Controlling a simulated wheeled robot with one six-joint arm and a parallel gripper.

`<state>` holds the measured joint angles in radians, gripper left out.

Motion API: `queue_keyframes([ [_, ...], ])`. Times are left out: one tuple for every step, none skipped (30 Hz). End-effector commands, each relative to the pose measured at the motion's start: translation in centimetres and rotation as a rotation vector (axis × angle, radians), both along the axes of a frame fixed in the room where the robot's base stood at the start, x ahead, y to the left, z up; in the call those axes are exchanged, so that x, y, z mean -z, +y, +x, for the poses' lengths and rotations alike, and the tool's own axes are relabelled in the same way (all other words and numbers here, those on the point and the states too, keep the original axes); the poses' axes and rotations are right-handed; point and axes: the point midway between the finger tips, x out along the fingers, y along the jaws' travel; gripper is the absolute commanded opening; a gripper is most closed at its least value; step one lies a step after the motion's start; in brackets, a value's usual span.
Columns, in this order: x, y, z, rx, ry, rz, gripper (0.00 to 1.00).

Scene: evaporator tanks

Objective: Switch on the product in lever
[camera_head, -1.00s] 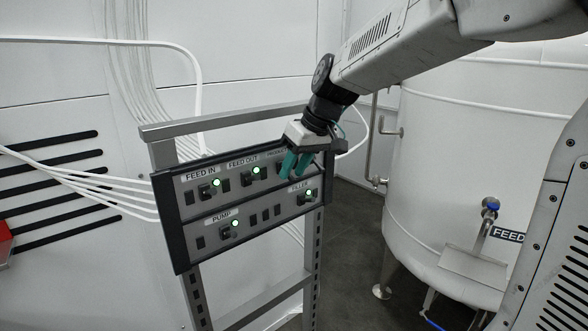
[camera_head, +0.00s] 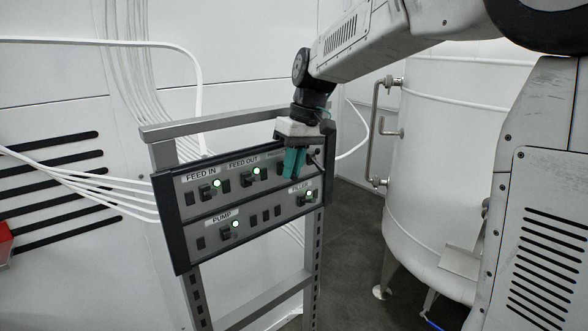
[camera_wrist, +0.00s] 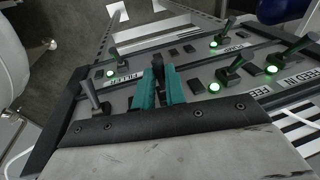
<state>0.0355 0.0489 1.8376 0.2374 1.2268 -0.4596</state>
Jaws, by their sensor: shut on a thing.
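The control panel (camera_head: 190,235) carries several levers with green lamps. My gripper (camera_head: 292,163) is at the panel's upper right in the head view, pointing down with its teal fingers. In the wrist view the fingers (camera_wrist: 160,88) are shut around a dark piece (camera_wrist: 158,64), which looks like the product in lever. The fingers and wrist hide most of this lever and its label (camera_head: 272,155). I cannot see whether its lamp is lit. The feed out lever (camera_head: 248,173) and filler lever (camera_head: 302,199) are beside my gripper, apart from it.
The feed in lever (camera_head: 206,192) and pump lever (camera_head: 225,234) have lit green lamps. Another lever (camera_wrist: 93,98) stands left of my fingers in the wrist view. A white tank (camera_head: 440,150) stands to the right. White cables (camera_head: 85,178) run in from the left.

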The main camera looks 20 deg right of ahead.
Motion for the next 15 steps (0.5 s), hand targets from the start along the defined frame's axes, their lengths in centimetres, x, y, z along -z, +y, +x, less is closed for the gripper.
queue_keyframes([
  [-0.09,0.06,0.27,-0.001,0.031,-0.011,0.00],
  [-0.13,0.07,0.26,-0.001,0.050,-0.018,0.00],
  [-0.25,0.09,0.28,-0.001,0.068,-0.024,0.00],
  [-0.27,0.08,0.28,0.000,0.079,-0.028,0.00],
  [-0.28,0.08,0.27,0.000,0.088,-0.031,0.00],
  [-0.31,0.06,0.25,0.001,0.095,-0.033,0.00],
  [-0.33,0.05,0.25,0.001,0.097,-0.034,0.00],
  [-0.34,0.04,0.24,0.002,0.098,-0.035,0.00],
  [-0.35,0.03,0.24,0.002,0.098,-0.035,0.00],
  [-0.34,0.02,0.23,0.002,0.097,-0.035,0.00],
  [-0.34,0.02,0.23,0.002,0.097,-0.035,0.00],
  [-0.34,0.02,0.23,0.001,0.097,-0.035,0.00],
  [-0.34,0.02,0.23,0.001,0.097,-0.034,0.00],
  [-0.34,0.02,0.23,0.001,0.097,-0.033,0.00],
  [-0.34,0.02,0.23,0.001,0.097,-0.033,0.18],
])
